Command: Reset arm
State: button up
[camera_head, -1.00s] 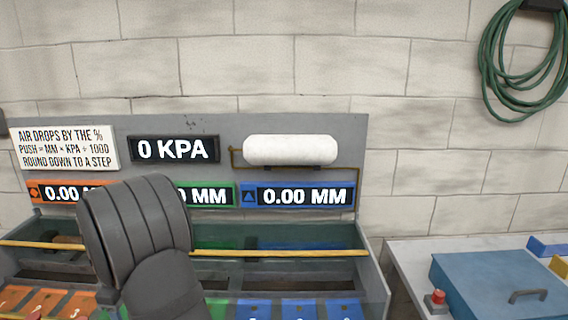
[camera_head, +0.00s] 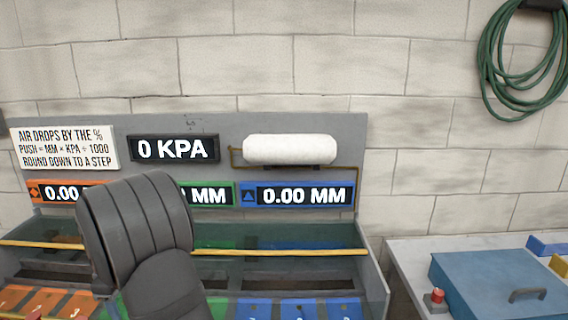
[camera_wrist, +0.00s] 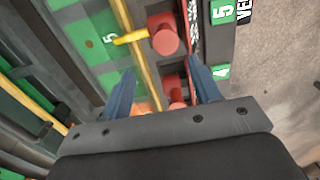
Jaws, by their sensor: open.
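My gripper (camera_wrist: 158,92) shows in the wrist view with its two blue-grey fingers apart. Below and between the fingers are a red cylindrical knob (camera_wrist: 164,38) with a yellow pin and a second red knob (camera_wrist: 174,88). I cannot tell whether the fingers touch anything. In the head view my dark arm link covers the middle-left of the frame bench (camera_head: 300,125), and the gripper is hidden there.
The bench displays read 0 KPA (camera_head: 174,149) and 0.00 MM on the blue one (camera_head: 296,195). A yellow rod (camera_head: 285,252) crosses the bench. At right a side table holds a blue box (camera_head: 495,285) and a red button (camera_head: 437,297). A green hose (camera_head: 500,75) hangs on the wall.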

jog(key=w+a+r, duration=0.3)
jog(key=w+r, duration=0.6)
jog(key=w+d+f, duration=0.9)
jog(key=d+f, duration=0.1)
jog(key=d, duration=0.3)
jog(key=shift+d+f, duration=0.15)
jog(key=shift+f, duration=0.05)
